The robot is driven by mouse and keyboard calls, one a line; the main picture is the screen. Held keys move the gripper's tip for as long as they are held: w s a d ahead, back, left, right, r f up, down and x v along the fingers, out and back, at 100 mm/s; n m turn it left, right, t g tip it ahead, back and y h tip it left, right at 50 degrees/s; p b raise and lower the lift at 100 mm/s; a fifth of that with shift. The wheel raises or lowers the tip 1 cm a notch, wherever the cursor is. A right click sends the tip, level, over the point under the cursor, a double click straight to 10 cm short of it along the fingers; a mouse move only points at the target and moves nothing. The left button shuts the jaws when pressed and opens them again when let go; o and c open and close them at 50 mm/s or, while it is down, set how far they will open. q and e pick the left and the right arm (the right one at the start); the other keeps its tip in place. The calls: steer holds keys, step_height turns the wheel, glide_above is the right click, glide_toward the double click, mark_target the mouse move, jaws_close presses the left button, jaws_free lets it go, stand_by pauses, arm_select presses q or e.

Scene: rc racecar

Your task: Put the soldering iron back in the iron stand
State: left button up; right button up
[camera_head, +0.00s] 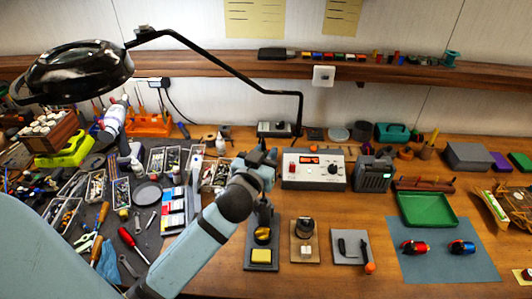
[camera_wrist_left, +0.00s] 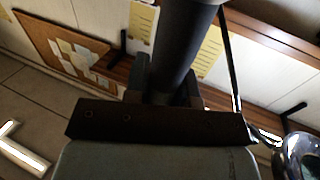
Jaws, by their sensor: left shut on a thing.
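My left gripper (camera_head: 262,163) is above and behind the iron stand (camera_head: 261,267), near the front left of the soldering station. The stand has a dark base, a yellow sponge and a brass-coloured part. In the left wrist view my left gripper (camera_wrist_left: 165,92) is shut on a thick dark grey cylinder (camera_wrist_left: 185,45), which looks like the soldering iron's handle. The iron's tip is not clear in either view. I cannot tell whether the iron touches the stand; the dark upright parts below the gripper blend together. My right gripper is not in view.
The soldering station (camera_head: 313,170) stands just right of the gripper. A magnifier lamp (camera_head: 75,72) overhangs the cluttered left side. Bare wood lies around the stand.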

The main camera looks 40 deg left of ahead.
arm_select(q)
steer(key=shift+f+b, duration=2)
steer(key=shift+f, duration=0.6)
steer(key=shift+f+b, duration=1.05)
steer(key=shift+f, duration=0.3)
steer(key=o, duration=1.3)
steer(key=shift+o, duration=0.2)
steer(key=shift+s+d+r+p, duration=0.15)
steer(key=shift+s+r, duration=0.05)
steer(key=shift+s, duration=0.4)
steer(key=shift+s+d+r+p, duration=0.1)
steer(key=shift+s+r+p, duration=0.1)
steer(key=shift+s, duration=0.35)
steer(key=shift+s+d+r, duration=0.15)
steer(key=shift+s+r, duration=0.05)
steer(key=shift+s, duration=0.55)
steer(key=shift+s+d+r, duration=0.15)
steer(key=shift+s+r, duration=0.1)
steer(key=shift+s, duration=0.55)
steer(key=shift+s+d+r, duration=0.15)
steer(key=shift+s+r, duration=0.05)
steer(key=shift+s, duration=0.55)
